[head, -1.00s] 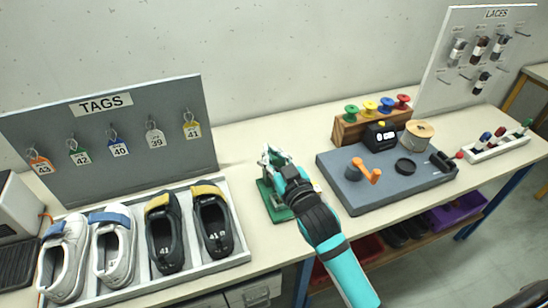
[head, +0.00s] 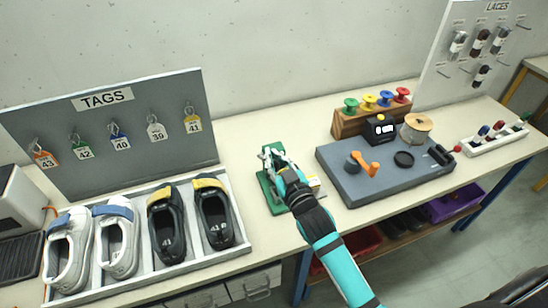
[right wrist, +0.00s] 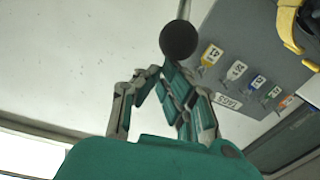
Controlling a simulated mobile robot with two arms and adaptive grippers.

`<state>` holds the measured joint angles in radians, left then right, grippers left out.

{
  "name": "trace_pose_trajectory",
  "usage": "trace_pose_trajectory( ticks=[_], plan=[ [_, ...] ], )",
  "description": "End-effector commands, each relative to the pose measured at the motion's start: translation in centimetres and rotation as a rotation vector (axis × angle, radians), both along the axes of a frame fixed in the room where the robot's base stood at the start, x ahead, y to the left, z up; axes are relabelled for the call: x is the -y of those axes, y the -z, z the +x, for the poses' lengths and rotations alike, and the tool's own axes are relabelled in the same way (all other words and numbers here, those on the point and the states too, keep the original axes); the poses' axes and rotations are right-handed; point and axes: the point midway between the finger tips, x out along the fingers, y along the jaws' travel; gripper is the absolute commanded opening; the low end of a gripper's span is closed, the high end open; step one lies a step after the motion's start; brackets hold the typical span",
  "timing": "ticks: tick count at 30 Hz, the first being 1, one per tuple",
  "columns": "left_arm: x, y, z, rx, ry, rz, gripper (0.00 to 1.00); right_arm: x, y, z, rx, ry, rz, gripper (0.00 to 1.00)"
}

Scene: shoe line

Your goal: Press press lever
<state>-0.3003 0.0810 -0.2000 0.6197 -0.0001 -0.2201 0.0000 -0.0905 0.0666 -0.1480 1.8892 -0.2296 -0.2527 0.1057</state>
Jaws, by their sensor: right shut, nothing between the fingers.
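The press shows in the head view as a green base (head: 268,193) near the middle of the table, mostly hidden behind my right gripper (head: 271,156). The gripper is shut and empty, and its fingers reach over the press. In the right wrist view, a dark round knob (right wrist: 179,40), apparently the end of the press lever, lies just past the fingertips of my right gripper (right wrist: 160,77). Whether they touch it cannot be told. My left gripper is not in view.
A shoe tray (head: 242,246) and a TAGS board (head: 70,180) stand to the left. The table is clear between the press and the wall.

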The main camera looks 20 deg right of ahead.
Motion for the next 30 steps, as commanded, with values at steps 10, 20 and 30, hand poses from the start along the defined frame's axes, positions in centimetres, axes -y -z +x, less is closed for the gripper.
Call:
trace_pose_trajectory(
  ticks=[10,20,30],
  plan=[
    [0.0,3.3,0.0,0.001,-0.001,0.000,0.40,0.1,1.8,-1.0,0.070,0.002,0.003,0.00],
    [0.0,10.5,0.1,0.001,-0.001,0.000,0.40,0.2,5.7,-2.8,0.233,0.003,0.009,0.00],
    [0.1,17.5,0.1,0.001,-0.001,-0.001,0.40,0.3,9.0,-4.4,0.441,0.004,0.016,0.00]
  ],
)
